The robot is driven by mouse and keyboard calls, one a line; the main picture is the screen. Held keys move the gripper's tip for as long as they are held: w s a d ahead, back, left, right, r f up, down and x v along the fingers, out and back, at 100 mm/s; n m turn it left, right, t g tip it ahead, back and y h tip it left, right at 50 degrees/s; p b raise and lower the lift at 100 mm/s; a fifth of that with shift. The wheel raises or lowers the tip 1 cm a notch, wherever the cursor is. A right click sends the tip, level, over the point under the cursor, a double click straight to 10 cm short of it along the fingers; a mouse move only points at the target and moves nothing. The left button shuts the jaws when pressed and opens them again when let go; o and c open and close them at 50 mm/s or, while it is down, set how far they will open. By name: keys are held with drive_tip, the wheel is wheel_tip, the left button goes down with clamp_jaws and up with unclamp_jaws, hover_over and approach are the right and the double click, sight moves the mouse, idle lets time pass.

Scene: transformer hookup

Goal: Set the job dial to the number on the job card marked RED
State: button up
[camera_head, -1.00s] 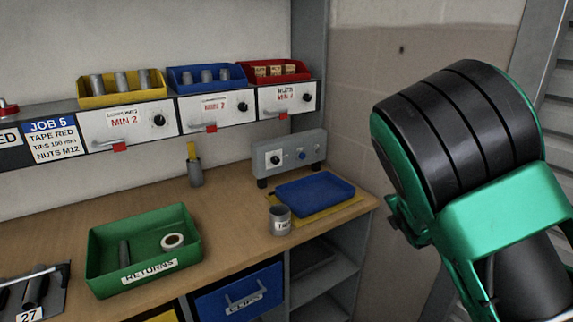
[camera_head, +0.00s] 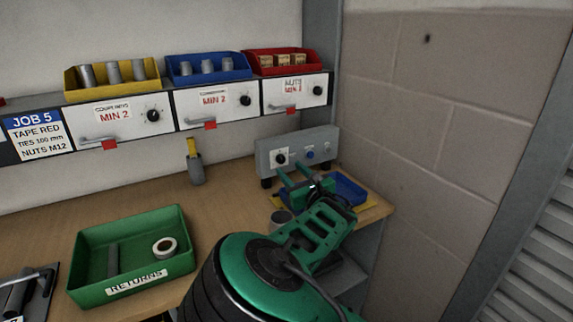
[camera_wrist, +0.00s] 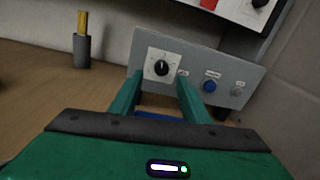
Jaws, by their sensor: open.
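The job dial (camera_head: 281,159) is a black knob on a white plate at the left of a grey control box (camera_head: 262,155). It also shows in the wrist view (camera_wrist: 162,68), where its setting is too small to read. A job card (camera_head: 38,135) on the shelf front reads JOB 5, TAPE RED, TIES 100 mm, NUTS M12. My gripper (camera_head: 294,171) is open and empty in front of the box. In the wrist view the fingers of my gripper (camera_wrist: 158,92) stand either side of a gap just below the dial. I cannot tell whether they touch the box.
A blue button (camera_wrist: 209,86) and a small grey knob (camera_wrist: 237,92) sit right of the dial. A blue tray (camera_head: 350,190) lies below my gripper, partly hidden. A green RETURNS bin (camera_head: 90,250) is at left. Drawers (camera_head: 215,103) hang above.

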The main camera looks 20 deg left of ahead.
sight(282, 160)
drive_tip(key=shift+x, duration=3.2)
drive_tip(key=shift+w+d, duration=0.1)
drive_tip(key=shift+d, duration=0.05)
drive_tip(key=c, duration=1)
